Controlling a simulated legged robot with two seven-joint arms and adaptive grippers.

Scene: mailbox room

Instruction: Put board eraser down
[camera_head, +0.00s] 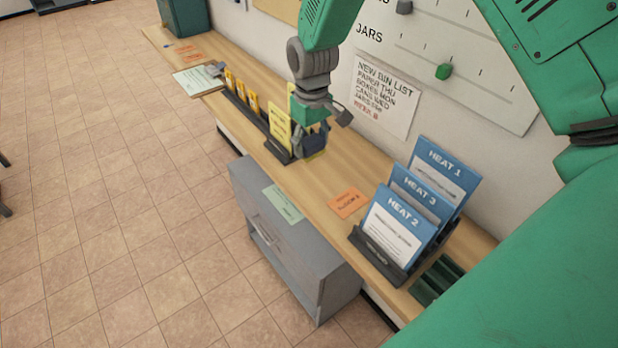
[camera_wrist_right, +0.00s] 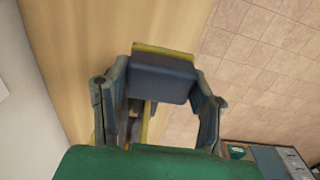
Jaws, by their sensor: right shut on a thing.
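The board eraser (camera_wrist_right: 160,78) has a dark blue-grey body with a yellow edge. My right gripper (camera_wrist_right: 160,95) is shut on it, with one finger at each side, in the right wrist view. In the head view my right gripper (camera_head: 312,140) is over the wooden shelf (camera_head: 345,170), beside a yellow card. There the eraser is mostly hidden by the fingers, and I cannot tell whether it touches the shelf. My left gripper is not in view.
A black rack with yellow cards (camera_head: 277,124) stands close to the left of my right gripper. A holder with blue HEAT booklets (camera_head: 412,205) is at the right. An orange card (camera_head: 348,203) lies between. A grey cabinet (camera_head: 290,240) stands below the shelf.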

